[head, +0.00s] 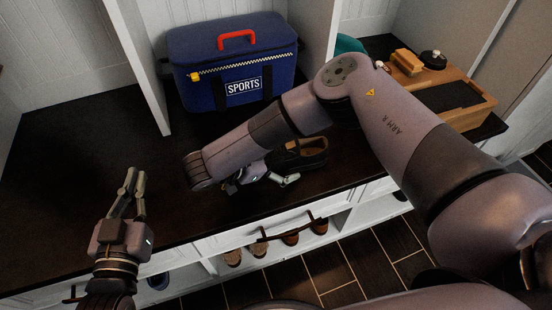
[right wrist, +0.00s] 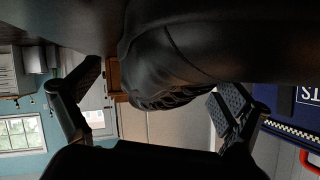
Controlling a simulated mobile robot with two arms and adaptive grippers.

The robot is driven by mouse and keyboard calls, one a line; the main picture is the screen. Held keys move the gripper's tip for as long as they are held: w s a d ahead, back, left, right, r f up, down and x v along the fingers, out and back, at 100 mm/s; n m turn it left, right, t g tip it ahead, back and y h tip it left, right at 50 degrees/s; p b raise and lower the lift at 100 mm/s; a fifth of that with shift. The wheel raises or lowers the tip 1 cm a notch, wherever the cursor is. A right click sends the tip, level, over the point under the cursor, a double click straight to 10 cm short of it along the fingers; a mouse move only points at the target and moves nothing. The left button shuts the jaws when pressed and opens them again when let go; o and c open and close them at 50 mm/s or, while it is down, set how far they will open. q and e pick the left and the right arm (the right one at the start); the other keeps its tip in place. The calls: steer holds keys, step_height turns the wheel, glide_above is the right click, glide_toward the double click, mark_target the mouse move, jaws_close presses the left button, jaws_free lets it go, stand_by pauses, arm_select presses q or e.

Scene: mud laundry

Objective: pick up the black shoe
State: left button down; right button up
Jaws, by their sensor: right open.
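The black shoe (head: 302,153) lies on the dark bench top, in front of the blue sports bag, partly hidden by my right arm. My right gripper (head: 277,172) is low over the bench at the shoe's left end, its jaws apart. In the right wrist view the shoe (right wrist: 195,55) fills the upper middle, and the open fingers of the gripper (right wrist: 155,88) stand on either side of its end. I cannot tell whether they touch it. My left gripper (head: 132,187) is open and empty over the bench's left part.
The blue bag (head: 235,65) with a red handle stands behind the shoe. A wooden box (head: 450,100) with brushes is at the right. Brown shoes (head: 290,238) sit on the shelf below the drawer (head: 240,238). A white divider (head: 140,65) stands left of the bag; the bench's left is clear.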

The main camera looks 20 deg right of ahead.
steer(key=shift+c, duration=0.2)
steer(key=shift+s+f, duration=0.1)
steer(key=c, duration=1.6)
